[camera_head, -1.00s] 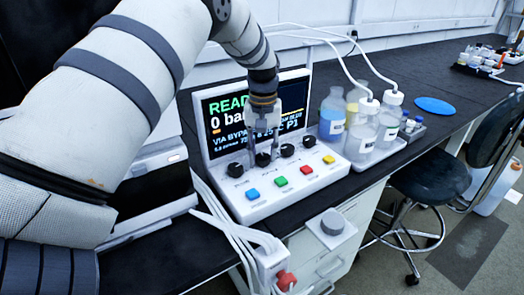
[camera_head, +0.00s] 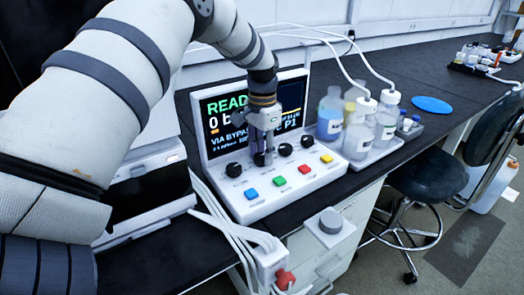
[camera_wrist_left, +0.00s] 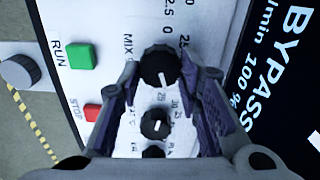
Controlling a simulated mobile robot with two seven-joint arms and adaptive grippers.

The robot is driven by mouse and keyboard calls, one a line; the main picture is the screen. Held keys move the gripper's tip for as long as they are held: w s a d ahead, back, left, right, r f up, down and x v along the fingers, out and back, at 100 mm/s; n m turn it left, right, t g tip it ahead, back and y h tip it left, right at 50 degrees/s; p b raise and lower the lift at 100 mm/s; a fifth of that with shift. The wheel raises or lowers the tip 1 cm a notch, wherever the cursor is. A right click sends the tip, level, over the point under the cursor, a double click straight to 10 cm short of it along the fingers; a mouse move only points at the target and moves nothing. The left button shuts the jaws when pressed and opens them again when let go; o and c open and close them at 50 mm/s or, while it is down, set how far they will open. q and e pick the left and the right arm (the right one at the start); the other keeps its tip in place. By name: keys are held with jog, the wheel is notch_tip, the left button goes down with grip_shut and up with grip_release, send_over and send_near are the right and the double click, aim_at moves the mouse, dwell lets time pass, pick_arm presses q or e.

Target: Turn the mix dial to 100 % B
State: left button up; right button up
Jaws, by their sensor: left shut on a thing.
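The control unit (camera_head: 262,200) stands on the black bench with a row of black dials on its sloped front. The mix dial (camera_wrist_left: 160,66), second from the left in the head view, has a white pointer mark that faces down in the wrist view. My left gripper (camera_wrist_left: 160,72) is shut on it, one finger on each side. In the head view my left gripper (camera_head: 263,150) reaches down from above and hides most of that dial. The screen (camera_head: 290,98) shows READY in green, and "100 %" reads in the wrist view. My right gripper is out of view.
Blue, green, red and yellow buttons lie in front of the dials; the green RUN button (camera_wrist_left: 82,56) and red STOP button (camera_wrist_left: 92,112) are near my fingers. Bottles in a white tray (camera_head: 378,160) with tubing stand at the right. Another dial (camera_wrist_left: 155,123) sits close by.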

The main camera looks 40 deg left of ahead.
aim_at(263, 155)
pick_arm(q)
jog(key=shift+f+m, duration=0.1)
jog(key=shift+m, duration=0.7)
jog(key=o, duration=1.1)
jog(key=shift+o, duration=0.2)
notch_tip(263, 155, up, 12)
